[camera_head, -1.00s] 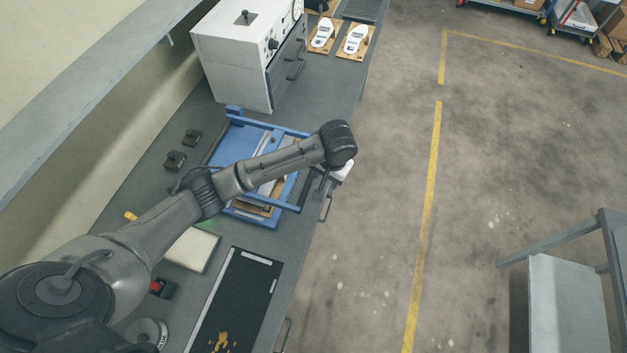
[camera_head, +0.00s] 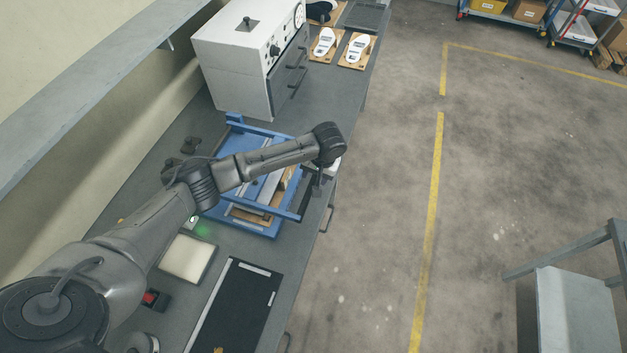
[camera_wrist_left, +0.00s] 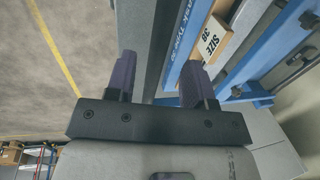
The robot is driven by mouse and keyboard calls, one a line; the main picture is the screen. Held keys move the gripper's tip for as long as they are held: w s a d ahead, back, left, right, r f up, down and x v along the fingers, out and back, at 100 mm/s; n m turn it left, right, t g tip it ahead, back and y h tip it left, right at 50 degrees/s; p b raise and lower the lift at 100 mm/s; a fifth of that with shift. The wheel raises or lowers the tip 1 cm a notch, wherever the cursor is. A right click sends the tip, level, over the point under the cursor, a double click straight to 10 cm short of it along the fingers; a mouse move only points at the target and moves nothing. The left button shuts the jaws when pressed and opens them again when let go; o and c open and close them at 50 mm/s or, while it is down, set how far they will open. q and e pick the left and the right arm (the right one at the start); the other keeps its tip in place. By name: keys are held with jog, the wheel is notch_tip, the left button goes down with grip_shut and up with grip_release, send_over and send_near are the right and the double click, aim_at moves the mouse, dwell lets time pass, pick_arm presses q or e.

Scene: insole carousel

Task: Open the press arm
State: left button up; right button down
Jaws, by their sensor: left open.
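The blue press frame (camera_head: 232,146) lies on the bench below my left forearm, which hides part of it. Wooden pieces and a grey plate show inside it. I cannot tell for certain which bar is the press arm. In the left wrist view a blue bar with lettering (camera_wrist_left: 192,30) runs on the right, beside a block marked SIZE 38 (camera_wrist_left: 213,37). My left gripper (camera_wrist_left: 158,82) is open, its dark fingers either side of a grey edge or bar. In the head view my left wrist hangs over the right side of the press. My right gripper is out of view.
A white machine box (camera_head: 236,62) stands behind the press on the bench. Boards with white insole shapes (camera_head: 355,50) lie beyond it. A black mat (camera_head: 238,300) and a pale pad (camera_head: 187,257) lie nearer.

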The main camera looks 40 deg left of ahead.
aim_at(313, 181)
pick_arm(q)
jog(key=shift+s+a+f, duration=0.1)
jog(key=shift+a+f, duration=0.1)
jog(key=shift+f, duration=0.75)
jog(key=shift+s+a+f, duration=0.1)
jog(key=shift+a+f, duration=0.05)
jog(key=shift+f, duration=0.8)
grip_shut()
